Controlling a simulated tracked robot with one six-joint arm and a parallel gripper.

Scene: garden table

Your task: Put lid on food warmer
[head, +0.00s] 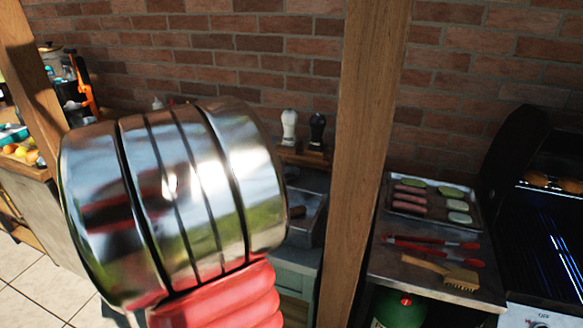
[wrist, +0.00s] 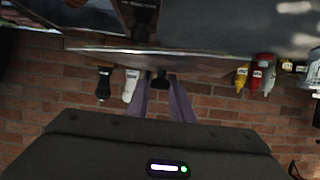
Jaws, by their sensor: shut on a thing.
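In the wrist view, which looks upside down, my gripper (wrist: 162,82) has its two fingers closed around a small black knob (wrist: 160,78). The knob joins a wide, thin metal piece (wrist: 150,60) seen nearly edge-on, which looks like the lid. My gripper and this piece are hidden in the head view behind a large shiny, red-ribbed part of my arm. A metal tray or pan (head: 309,215) shows partly just right of that part. I cannot tell whether it belongs to the food warmer, or whether the lid touches anything.
A white shaker (head: 289,127) and a black shaker (head: 316,131) stand by the brick wall. A wooden post (head: 365,150) rises right of my arm. Beyond it are a food tray (head: 408,216), red tongs (head: 432,243), a brush (head: 440,270) and a grill (head: 540,150).

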